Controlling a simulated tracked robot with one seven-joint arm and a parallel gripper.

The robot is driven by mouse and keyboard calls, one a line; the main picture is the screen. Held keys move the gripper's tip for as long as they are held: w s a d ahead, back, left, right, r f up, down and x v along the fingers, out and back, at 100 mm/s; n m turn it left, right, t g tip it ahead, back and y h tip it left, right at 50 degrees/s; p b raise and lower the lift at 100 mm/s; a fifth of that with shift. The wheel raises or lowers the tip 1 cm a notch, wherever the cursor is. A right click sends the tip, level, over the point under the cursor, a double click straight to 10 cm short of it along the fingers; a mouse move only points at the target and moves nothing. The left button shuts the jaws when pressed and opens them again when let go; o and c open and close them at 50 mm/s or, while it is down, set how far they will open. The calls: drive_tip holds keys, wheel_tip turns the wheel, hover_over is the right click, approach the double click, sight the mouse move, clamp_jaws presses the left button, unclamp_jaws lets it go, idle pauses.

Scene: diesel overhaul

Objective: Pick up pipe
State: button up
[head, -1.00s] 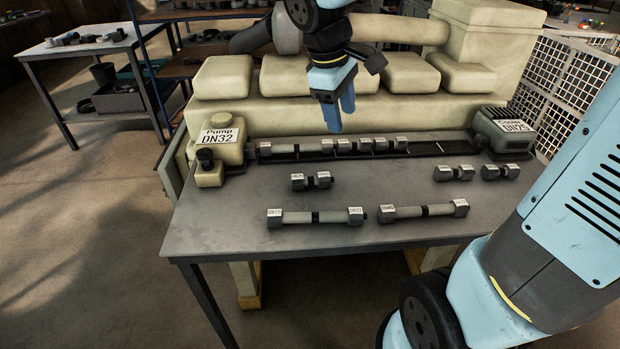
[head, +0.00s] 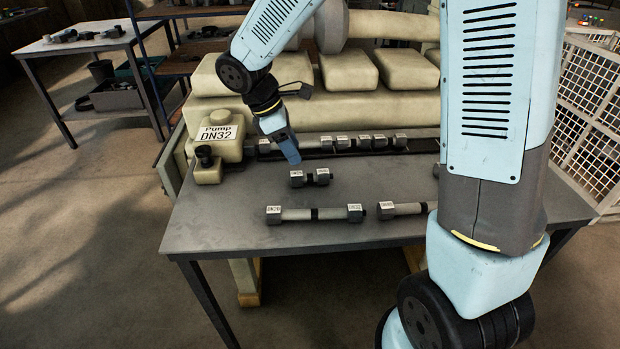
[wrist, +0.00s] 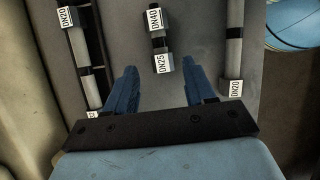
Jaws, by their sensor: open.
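Several grey pipe pieces with hex ends and white labels lie on the grey table (head: 230,215). A short piece (head: 310,179), labelled DN40 and DN25 in the wrist view (wrist: 159,48), lies in the middle. A long pipe (head: 296,215) lies in front of it, also at the right of the wrist view (wrist: 234,50). Another long pipe (head: 408,209) is partly hidden by my arm. My gripper (head: 291,158) is open and empty, just behind and above the short piece. In the wrist view (wrist: 161,92), the short piece lies ahead, between the lines of the two blue fingers.
Behind the gripper, a rail (head: 420,145) holds a row of pipe pieces (head: 342,143). The pump labelled DN32 (head: 218,140) stands at the back left, beside the pale engine block (head: 300,115). My arm hides the table's right part. The front left of the table is clear.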

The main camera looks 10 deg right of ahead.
sight(308, 174)
drive_tip(key=shift+x, duration=4.65)
drive_tip(key=shift+d, duration=0.1)
drive_tip(key=shift+c, duration=0.4)
drive_tip(key=c, duration=0.9)
